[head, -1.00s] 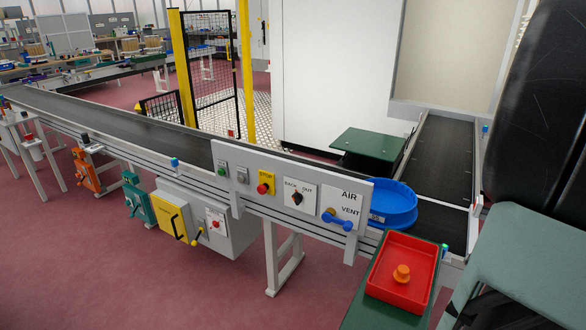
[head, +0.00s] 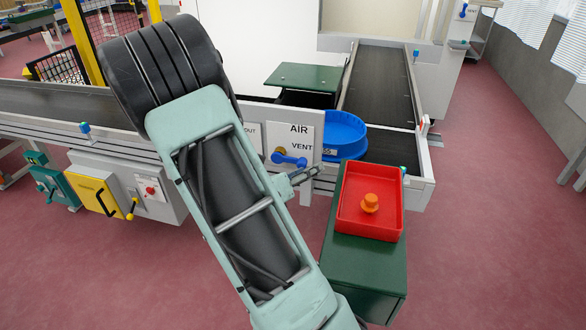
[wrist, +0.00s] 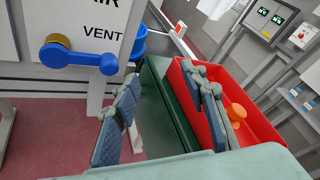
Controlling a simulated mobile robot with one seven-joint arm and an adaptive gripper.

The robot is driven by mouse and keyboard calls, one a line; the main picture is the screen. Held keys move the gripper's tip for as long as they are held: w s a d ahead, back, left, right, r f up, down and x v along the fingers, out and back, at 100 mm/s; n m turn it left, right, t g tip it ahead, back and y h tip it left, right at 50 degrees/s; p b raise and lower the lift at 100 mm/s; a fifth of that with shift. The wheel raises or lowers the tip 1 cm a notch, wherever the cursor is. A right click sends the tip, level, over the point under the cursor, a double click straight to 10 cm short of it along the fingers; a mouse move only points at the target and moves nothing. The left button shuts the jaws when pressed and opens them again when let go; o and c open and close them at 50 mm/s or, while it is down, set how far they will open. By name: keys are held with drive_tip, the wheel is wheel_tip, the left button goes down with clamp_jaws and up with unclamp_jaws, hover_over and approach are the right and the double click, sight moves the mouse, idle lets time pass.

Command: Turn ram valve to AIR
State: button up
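The ram valve has a blue lever (head: 290,160) on a brass hub, on a white plate marked AIR above and VENT to the right. The lever lies roughly level and points right, toward VENT. In the wrist view the blue lever (wrist: 75,58) is large at upper left, beside the VENT label. My gripper (head: 308,174) is just right of and below the lever in the head view. In the wrist view my gripper (wrist: 165,110) has its two padded fingers well apart with nothing between them. The lever is outside the fingers, to their left, and appears untouched.
A red tray (head: 350,222) with an orange knobbed piece (head: 370,203) sits on a green cabinet (head: 365,262), close under my gripper. A blue round bin (head: 342,135) stands right of the valve plate. My arm hides much of the control panel.

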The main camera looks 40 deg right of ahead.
sight(302, 166)
drive_tip(key=w+a+f+n+t+y, duration=0.1)
drive_tip(key=w+a+f+n+t, duration=0.15)
drive_tip(key=w+a+n, duration=0.2)
drive_tip(key=shift+m+g, duration=0.25)
drive_tip(key=shift+m, duration=0.1)
drive_tip(key=x, duration=0.7)
drive_tip(key=b+x, duration=0.1)
drive_tip(key=x, duration=0.2)
drive_tip(key=shift+d+f, duration=0.25)
drive_tip(key=shift+f, duration=0.3)
drive_tip(key=shift+w, duration=0.1)
clamp_jaws()
